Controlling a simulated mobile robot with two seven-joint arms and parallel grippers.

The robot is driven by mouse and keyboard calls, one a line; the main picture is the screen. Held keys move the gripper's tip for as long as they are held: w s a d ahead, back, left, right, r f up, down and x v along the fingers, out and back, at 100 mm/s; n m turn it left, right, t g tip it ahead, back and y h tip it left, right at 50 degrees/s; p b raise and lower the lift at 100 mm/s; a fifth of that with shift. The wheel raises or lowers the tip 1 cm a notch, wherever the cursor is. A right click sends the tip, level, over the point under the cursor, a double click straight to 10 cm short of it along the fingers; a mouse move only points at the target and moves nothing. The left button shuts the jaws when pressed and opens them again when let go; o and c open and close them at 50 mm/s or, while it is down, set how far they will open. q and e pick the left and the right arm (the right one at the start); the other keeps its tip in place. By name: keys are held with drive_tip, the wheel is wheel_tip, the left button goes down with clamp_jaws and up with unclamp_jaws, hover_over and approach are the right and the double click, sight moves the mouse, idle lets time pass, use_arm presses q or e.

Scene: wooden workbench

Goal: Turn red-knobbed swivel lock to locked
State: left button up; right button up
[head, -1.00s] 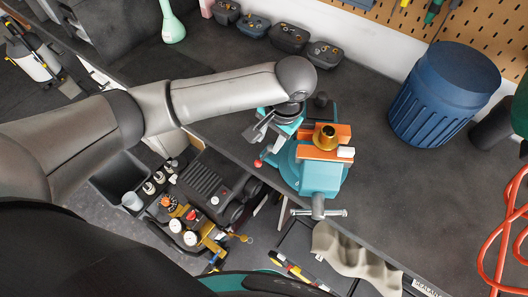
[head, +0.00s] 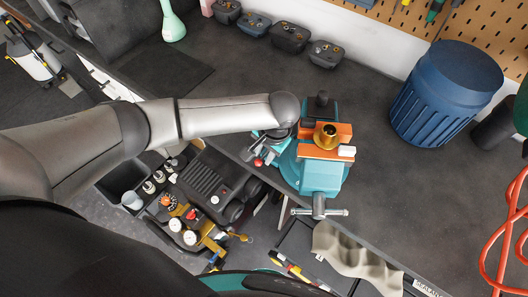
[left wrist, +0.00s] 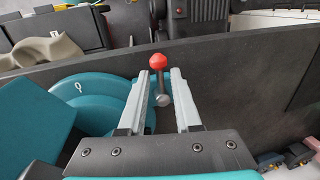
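The swivel lock's red knob (head: 258,162) sits on a short metal lever at the left side of the teal vise base. The vise (head: 320,178) stands at the bench's front edge, its orange-lined jaws around a brass-coloured fitting (head: 326,135). In the left wrist view the red knob (left wrist: 158,61) and its lever stand between the two fingers of my left gripper (left wrist: 162,77). The fingers are apart, with a gap visible on the knob's right. A small white mark (left wrist: 79,87) shows on the teal base (left wrist: 103,97). In the head view my left arm partly hides the gripper. My right gripper is not visible.
A blue ribbed bin (head: 445,95) stands behind right of the vise, and an orange cable (head: 505,235) lies at the right. A tool cart (head: 205,190) stands below.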

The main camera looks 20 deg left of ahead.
use_arm(q)
clamp_jaws()
